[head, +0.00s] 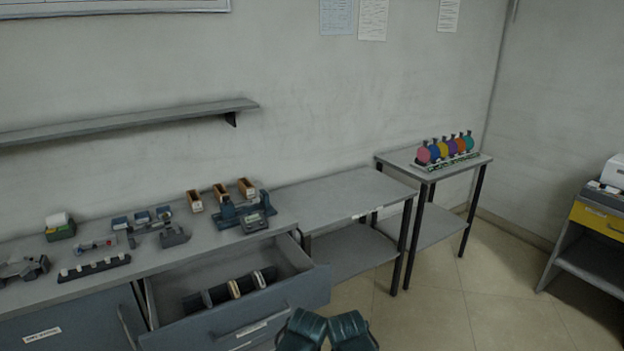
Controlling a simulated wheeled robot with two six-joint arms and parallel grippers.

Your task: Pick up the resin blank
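No single piece is clearly marked as the resin blank. A low rack (220,294) inside the open drawer holds a few upright pieces. I cannot tell which piece is resin. Two dark teal parts of mine show at the bottom centre edge. No gripper fingers are in view.
The drawer (245,316) stands pulled out from the workbench (40,297). A blue-grey clamp device (243,212) and wooden boxes (220,192) stand on the bench. A lower table (340,195) has a bare top. The floor at the right is clear, before a yellow-drawered cabinet (597,219).

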